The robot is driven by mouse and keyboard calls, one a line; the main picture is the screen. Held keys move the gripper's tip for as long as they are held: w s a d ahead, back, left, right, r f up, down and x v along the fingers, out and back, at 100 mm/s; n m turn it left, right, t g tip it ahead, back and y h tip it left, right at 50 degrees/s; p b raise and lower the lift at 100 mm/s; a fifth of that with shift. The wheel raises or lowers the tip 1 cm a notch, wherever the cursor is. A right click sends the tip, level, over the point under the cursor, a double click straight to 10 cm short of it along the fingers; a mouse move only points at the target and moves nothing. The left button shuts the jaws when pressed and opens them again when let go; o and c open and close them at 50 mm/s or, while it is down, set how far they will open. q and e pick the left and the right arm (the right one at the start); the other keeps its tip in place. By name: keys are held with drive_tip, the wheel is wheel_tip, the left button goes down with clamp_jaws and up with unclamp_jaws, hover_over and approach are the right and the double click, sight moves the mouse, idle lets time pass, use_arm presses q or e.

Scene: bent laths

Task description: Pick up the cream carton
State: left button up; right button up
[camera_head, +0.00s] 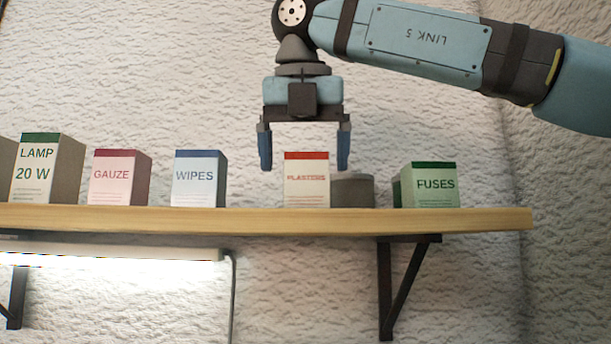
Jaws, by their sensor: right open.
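The cream carton (306,192), with a red top band and the word PLASTERS, stands upright on the wooden shelf (300,220). My right gripper (305,165) is open and points down over it. Its two blue fingers show to the left and right of the carton's upper part, with a gap on each side. Whether the fingers are level with the carton in depth I cannot tell. My left gripper is out of view.
A dark grey round object (354,191) stands close to the carton's right. The FUSES carton (434,188) stands further right. Left are the WIPES carton (197,185), GAUZE carton (112,184) and LAMP carton (36,182). A rough wall (300,300) lies behind.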

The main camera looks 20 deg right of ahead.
sight(307, 175)
drive_tip(key=shift+w+d+f, duration=0.25)
drive_tip(key=shift+w+f, duration=0.1)
drive_tip(key=shift+f, duration=0.2)
drive_tip(key=shift+w+d+f, duration=0.2)
drive_tip(key=shift+w+f, duration=0.15)
drive_tip(key=shift+f, duration=0.15)
drive_tip(key=shift+w+d+f, duration=0.1)
drive_tip(key=shift+d+f, duration=0.05)
drive_tip(key=shift+f, duration=0.15)
drive_tip(key=shift+a, duration=0.2)
drive_tip(key=shift+c, duration=0.9)
drive_tip(key=c, duration=0.8)
drive_tip(key=shift+r, duration=0.1)
